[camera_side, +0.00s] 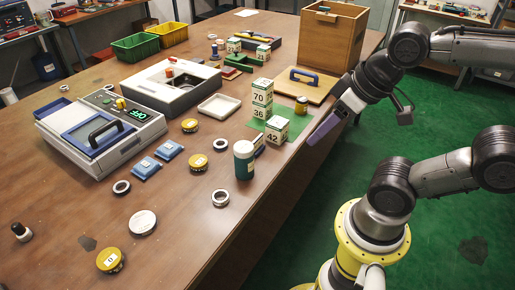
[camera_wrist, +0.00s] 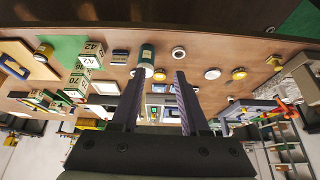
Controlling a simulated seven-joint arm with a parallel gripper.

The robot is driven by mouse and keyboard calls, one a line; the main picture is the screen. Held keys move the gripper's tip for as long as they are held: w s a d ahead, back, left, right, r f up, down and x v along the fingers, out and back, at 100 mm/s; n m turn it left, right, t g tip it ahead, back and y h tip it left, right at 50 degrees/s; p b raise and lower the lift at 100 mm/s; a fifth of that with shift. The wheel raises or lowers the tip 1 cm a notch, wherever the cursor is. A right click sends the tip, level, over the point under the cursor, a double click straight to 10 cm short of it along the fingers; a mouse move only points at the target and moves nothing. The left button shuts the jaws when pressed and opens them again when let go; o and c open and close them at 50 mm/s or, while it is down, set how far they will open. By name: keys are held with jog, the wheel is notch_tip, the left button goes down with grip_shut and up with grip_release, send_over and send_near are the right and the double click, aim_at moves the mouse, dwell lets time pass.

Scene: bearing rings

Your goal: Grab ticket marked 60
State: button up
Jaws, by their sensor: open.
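I cannot make out a ticket marked 60 in either view. White-and-green numbered blocks stand on a green mat (camera_side: 296,123): a stack with a block marked 70 (camera_side: 261,97) above one marked 36 (camera_side: 258,113), and a block marked 42 (camera_side: 275,132) beside it. The 70 block (camera_wrist: 77,82) and the 42 block (camera_wrist: 95,50) also show at the left of the wrist view. My gripper (camera_side: 318,135) is by the table's right edge, right of the blocks, its fingers angled down. In the wrist view my gripper (camera_wrist: 160,82) has its fingers apart with nothing held between them.
A green-and-white cylinder (camera_side: 244,160) stands near the blocks. A wooden box (camera_side: 325,45) and a board with a blue handle (camera_side: 305,84) are behind. A grey device with green digits (camera_side: 100,130) is at left. Rings and yellow tins (camera_side: 197,162) are scattered across the table.

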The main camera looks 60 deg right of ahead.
jog(key=w+d+r+m, duration=0.1)
jog(key=w+r+m, duration=0.4)
jog(key=w+m, duration=0.2)
jog(key=m+g, duration=0.6)
jog(key=m, duration=0.4)
send_over(257, 138)
notch_tip(257, 138, down, 17)
jog(key=f, duration=0.7)
jog(key=shift+s+f, duration=0.1)
jog(key=shift+s, duration=0.3)
jog(key=shift+w+d+f, duration=0.1)
jog(key=shift+w+f, duration=0.1)
jog(key=shift+f, duration=1.2)
jog(key=shift+w+f, duration=0.2)
jog(key=shift+f, duration=1.2)
jog(key=shift+r, duration=0.1)
grip_shut()
